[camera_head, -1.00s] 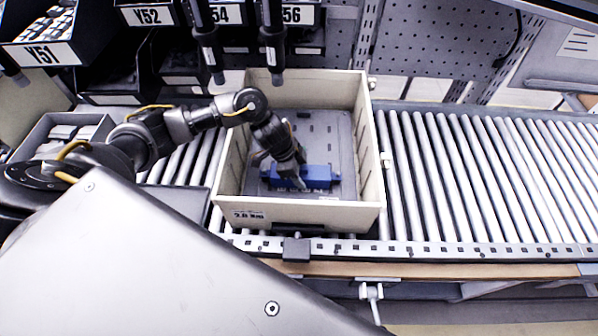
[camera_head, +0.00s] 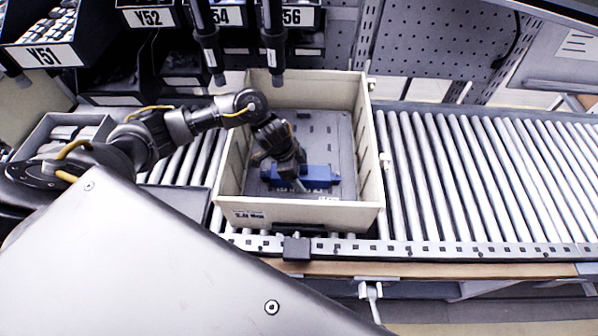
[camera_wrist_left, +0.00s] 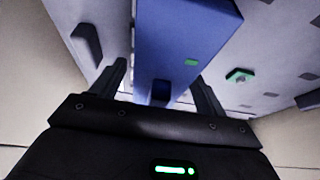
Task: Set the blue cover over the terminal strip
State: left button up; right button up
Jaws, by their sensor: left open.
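The blue cover (camera_head: 320,175) is a long block lying crosswise near the front of the crate floor. My left gripper (camera_head: 298,184) reaches down into the crate at the cover's left-middle part. In the left wrist view the blue cover (camera_wrist_left: 187,38) passes between the two open fingers of the left gripper (camera_wrist_left: 162,86). I cannot tell whether a finger touches it. The terminal strip cannot be told apart; the cover and gripper hide the area beneath. My right gripper is out of view.
The beige crate (camera_head: 228,166) has high walls around the work and stands on the roller conveyor (camera_head: 480,180). The rollers to the right are clear. Two dark tools (camera_head: 273,45) hang above the crate's back wall. Labelled bins (camera_head: 48,55) stand at the back left.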

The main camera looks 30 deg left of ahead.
pick_arm(q)
jog(key=v, duration=1)
jog(key=shift+s+r, duration=0.1)
jog(key=shift+r, duration=0.3)
